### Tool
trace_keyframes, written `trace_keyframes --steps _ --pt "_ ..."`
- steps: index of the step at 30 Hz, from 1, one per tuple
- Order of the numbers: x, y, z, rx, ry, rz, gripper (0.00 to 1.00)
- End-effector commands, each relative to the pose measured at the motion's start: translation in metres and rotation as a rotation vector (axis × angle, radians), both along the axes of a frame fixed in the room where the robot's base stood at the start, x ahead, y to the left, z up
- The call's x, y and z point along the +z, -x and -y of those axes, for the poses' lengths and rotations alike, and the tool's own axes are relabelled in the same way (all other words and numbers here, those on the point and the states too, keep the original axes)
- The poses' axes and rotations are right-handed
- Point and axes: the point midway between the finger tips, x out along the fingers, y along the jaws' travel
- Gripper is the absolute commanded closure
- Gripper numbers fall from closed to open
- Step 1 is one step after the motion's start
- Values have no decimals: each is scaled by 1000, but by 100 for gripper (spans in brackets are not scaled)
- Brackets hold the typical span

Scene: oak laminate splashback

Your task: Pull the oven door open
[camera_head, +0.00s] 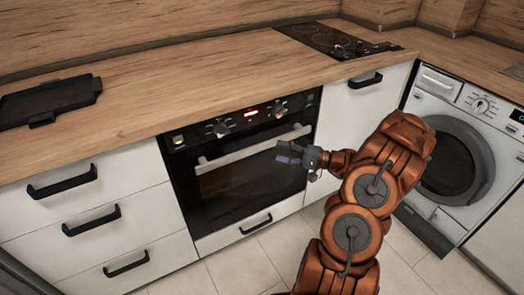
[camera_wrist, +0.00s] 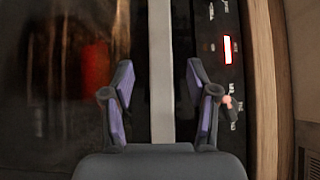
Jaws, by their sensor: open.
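The oven (camera_head: 240,160) is built in under the wooden counter, with a dark glass door (camera_head: 245,190) that looks closed. A pale bar handle (camera_head: 230,155) runs across the top of the door. My gripper (camera_head: 290,153) is in front of the right part of the handle. In the wrist view the handle (camera_wrist: 161,70) runs upright between the two open fingers of my gripper (camera_wrist: 160,90), with a gap on each side. The oven's control panel (camera_wrist: 228,75) with a red display is to the right there. I cannot tell how deep the handle sits between the fingers.
White drawers (camera_head: 90,215) with black handles stand left of the oven, and a white cupboard (camera_head: 357,108) stands right of it. A washing machine (camera_head: 465,150) is further right. The tiled floor (camera_head: 235,270) before the oven is clear at left.

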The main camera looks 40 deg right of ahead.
Motion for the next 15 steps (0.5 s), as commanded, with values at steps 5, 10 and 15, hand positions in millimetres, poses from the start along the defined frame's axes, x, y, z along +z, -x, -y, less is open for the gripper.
trace_keyframes --steps 5,10,15 --pt "0 -17 -16 4 1 -3 42" --pt "0 -36 -33 6 0 -4 42" --pt "0 -50 -44 5 -1 -2 42"
